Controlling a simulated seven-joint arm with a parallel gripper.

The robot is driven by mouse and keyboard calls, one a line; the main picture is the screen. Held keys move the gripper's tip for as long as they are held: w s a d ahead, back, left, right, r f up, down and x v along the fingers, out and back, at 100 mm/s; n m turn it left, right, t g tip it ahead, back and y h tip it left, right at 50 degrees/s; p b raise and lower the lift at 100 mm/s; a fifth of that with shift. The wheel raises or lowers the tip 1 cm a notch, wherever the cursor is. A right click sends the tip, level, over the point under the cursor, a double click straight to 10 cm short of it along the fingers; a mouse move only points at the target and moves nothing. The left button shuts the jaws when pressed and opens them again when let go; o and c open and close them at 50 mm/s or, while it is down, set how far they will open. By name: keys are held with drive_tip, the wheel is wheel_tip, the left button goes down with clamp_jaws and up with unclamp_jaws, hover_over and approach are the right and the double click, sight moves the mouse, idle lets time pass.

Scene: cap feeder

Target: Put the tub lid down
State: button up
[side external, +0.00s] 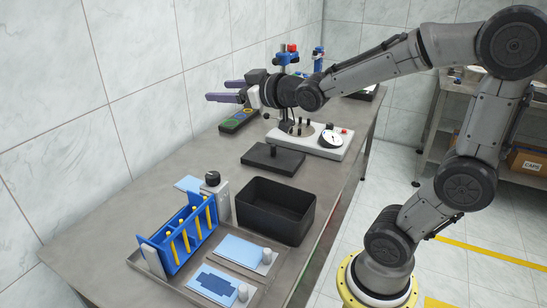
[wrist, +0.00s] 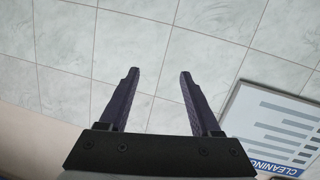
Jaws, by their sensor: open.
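The tub lid (side external: 262,162), a flat black plate with a small upright handle, lies level on the workbench behind the open black tub (side external: 275,210), apart from it. My gripper (side external: 218,90) is up in the air beyond the lid, to its upper left in the side view, and points left toward the tiled wall. Its two purple fingers are spread apart. The wrist view shows nothing between the fingertips (wrist: 159,72), only wall tiles behind them. Neither lid nor tub shows in the wrist view.
A blue rack (side external: 180,238) with yellow tubes and light blue plates (side external: 240,250) sit on a tray left of and in front of the tub. A gauge stand (side external: 312,140) is behind the lid. A dark panel with coloured rings (side external: 238,121) lies near the wall.

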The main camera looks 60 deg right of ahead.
drive_tip(key=w+d+f+h, duration=0.1)
drive_tip(key=w+d+f, duration=0.4)
drive_tip(key=d, duration=0.3)
drive_tip(key=m+g+h, duration=0.3)
drive_tip(key=m+h, duration=0.2)
drive_tip(key=m, duration=0.2)
approach(275, 149)
drive_tip(key=x, duration=0.4)
drive_tip(key=shift+w+d+r, duration=0.1)
drive_tip(key=shift+d, duration=0.05)
drive_tip(key=shift+f+x, duration=0.15)
drive_tip(key=shift+x, duration=1.2)
drive_tip(key=shift+f+x, duration=0.1)
drive_tip(key=shift+x, duration=1.25)
clamp_jaws()
